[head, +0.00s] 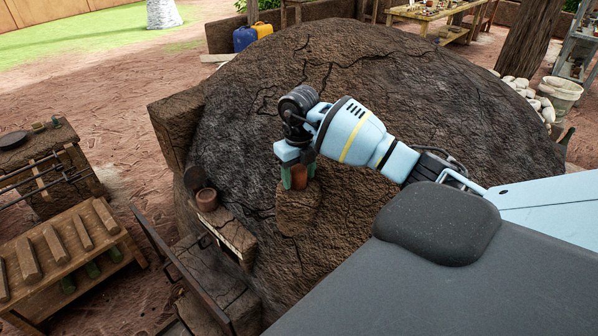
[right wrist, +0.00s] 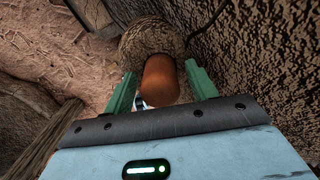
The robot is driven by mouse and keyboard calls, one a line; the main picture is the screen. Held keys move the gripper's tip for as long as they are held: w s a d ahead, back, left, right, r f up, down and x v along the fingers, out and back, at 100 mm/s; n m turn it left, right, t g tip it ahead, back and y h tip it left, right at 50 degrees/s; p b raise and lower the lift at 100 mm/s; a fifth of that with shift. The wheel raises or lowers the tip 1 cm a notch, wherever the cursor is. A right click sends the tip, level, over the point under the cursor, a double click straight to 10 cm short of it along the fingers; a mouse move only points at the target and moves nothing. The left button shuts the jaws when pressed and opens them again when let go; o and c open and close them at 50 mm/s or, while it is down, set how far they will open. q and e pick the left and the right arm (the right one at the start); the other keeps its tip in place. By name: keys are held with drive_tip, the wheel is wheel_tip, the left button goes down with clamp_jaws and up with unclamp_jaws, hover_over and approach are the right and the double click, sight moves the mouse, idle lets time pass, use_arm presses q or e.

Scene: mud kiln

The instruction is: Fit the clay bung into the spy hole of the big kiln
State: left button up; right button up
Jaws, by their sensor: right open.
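The big kiln (head: 400,85) is a cracked brown mud dome filling the middle of the head view. A rough mud collar (head: 298,212) sticks out of its near side; it also shows in the right wrist view (right wrist: 140,42). The orange-brown clay bung (head: 299,177) stands at the collar's mouth. In the right wrist view the bung (right wrist: 161,82) lies between my right gripper's green fingers, its far end meeting the collar. My right gripper (head: 297,180) is open, with a gap on each side of the bung. The hole itself is hidden, so its depth of fit cannot be told.
A small clay pot (head: 206,199) sits on a ledge left of the collar. A dark metal door (head: 185,270) stands open at the kiln's front. A wooden bench (head: 62,250) with bars stands at the left. Bare ground (head: 120,95) lies beyond.

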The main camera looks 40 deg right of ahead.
wheel_tip(320, 180, up, 12)
idle(0.4)
